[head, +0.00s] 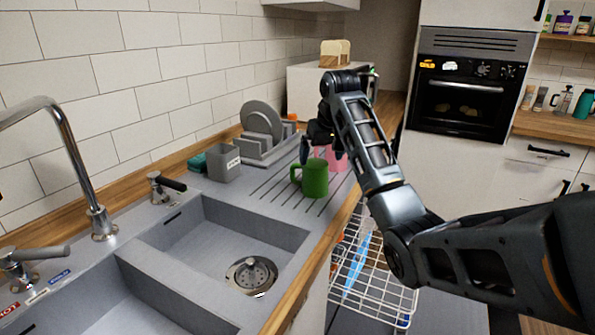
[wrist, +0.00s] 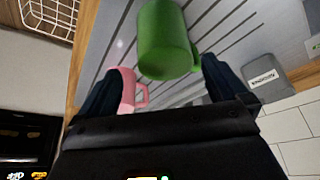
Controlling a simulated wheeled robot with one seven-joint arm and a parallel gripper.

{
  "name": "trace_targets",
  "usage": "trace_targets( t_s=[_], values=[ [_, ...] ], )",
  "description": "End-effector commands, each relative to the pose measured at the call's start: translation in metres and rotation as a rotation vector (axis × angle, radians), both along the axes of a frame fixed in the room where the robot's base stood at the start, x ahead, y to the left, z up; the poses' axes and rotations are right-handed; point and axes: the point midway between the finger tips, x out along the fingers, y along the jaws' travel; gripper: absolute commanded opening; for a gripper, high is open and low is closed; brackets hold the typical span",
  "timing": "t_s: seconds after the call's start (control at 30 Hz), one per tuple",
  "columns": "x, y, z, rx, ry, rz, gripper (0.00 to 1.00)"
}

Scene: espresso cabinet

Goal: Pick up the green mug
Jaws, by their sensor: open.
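The green mug (head: 314,178) stands upright on the grooved drainboard, with its handle to the left in the head view. In the wrist view the green mug (wrist: 163,38) is in front of my gripper, between the lines of the two fingers. My gripper (head: 322,150) is open and empty, just behind and above the mug in the head view. The wrist view shows its two dark fingers (wrist: 160,85) spread apart. A pink mug (head: 333,158) stands behind the green one, partly hidden by my gripper; it also shows beside the left finger in the wrist view (wrist: 128,90).
A grey holder (head: 223,163) and a dish rack with plates (head: 262,122) stand left of the mugs. The sink basin (head: 215,240) is in front. An open wire dishwasher rack (head: 375,285) lies below the counter edge. The drainboard between mug and sink is clear.

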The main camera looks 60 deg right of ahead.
Motion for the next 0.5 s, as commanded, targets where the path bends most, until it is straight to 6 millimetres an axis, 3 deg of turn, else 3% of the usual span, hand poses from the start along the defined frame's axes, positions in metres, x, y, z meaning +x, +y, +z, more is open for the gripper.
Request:
trace_targets(
  t_s=[0.17,0.5],
  values=[
    [0.001,-0.003,-0.004,0.001,0.003,-0.003,1.00],
    [0.013,-0.012,-0.034,0.001,0.003,-0.003,1.00]
  ],
)
